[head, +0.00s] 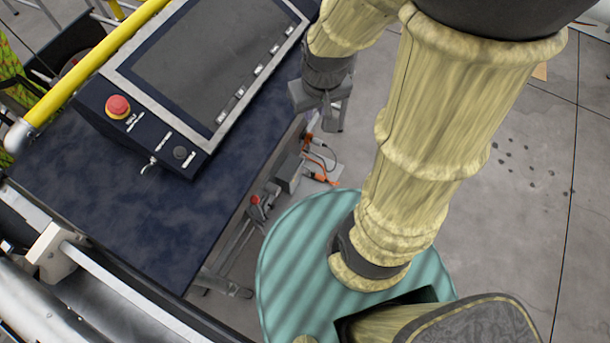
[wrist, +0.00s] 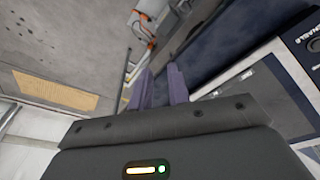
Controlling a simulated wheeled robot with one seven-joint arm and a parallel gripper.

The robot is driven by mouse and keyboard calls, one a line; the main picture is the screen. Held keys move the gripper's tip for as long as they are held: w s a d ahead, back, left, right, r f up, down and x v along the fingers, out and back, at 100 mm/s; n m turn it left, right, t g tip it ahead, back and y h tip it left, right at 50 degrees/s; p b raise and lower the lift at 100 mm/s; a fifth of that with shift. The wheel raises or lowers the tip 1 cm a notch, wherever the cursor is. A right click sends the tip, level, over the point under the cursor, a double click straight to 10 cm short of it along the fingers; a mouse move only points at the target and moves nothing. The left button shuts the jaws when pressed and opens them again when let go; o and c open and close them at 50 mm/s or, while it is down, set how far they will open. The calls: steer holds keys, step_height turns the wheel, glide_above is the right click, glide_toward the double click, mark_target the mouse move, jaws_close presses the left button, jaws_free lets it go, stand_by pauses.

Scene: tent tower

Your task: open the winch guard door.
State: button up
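I cannot pick out a winch guard door in either view. My gripper (head: 322,104) hangs at the right edge of the dark blue table in the head view, beside the control panel (head: 210,70). In the wrist view its two purple-grey fingers (wrist: 159,86) stand apart with a gap between them and nothing held. The control panel also shows at the right of the wrist view (wrist: 270,95). It has a dark screen and a red push button (head: 118,106).
The dark blue table (head: 110,205) fills the left of the head view, with a yellow rail (head: 95,65) behind. Orange cables and fittings (head: 318,160) lie low beside the table. Grey floor (head: 520,200) is open at the right. A tan rectangle (wrist: 55,90) shows in the wrist view.

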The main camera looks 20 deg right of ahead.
steer(key=w+d+f+n+g+b, duration=0.1)
steer(key=w+d+f+n+b, duration=0.15)
steer(key=f+b, duration=0.45)
steer(key=w+d+f+n+y+b, duration=0.1)
steer(key=w+f+n+b, duration=0.3)
steer(key=f, duration=0.6)
steer(key=w+d+f+n+g+b, duration=0.1)
steer(key=w+f+n+b, duration=0.1)
steer(key=f+b, duration=0.55)
steer(key=n+y+b, duration=0.4)
steer(key=n+b, duration=0.3)
steer(key=b, duration=0.8)
glide_above(309, 175)
steer(key=d, duration=0.7)
step_height(309, 175, down, 23)
steer(key=shift+s+m, duration=0.25)
steer(key=shift+s, duration=0.05)
steer(key=b+x, duration=0.1)
steer(key=x, duration=0.4)
steer(key=b+x, duration=0.2)
steer(key=x, duration=0.4)
steer(key=b+x, duration=0.2)
steer(key=x, duration=0.4)
steer(key=shift+w+d+f, duration=0.25)
steer(key=shift+f, duration=0.15)
jaws_close()
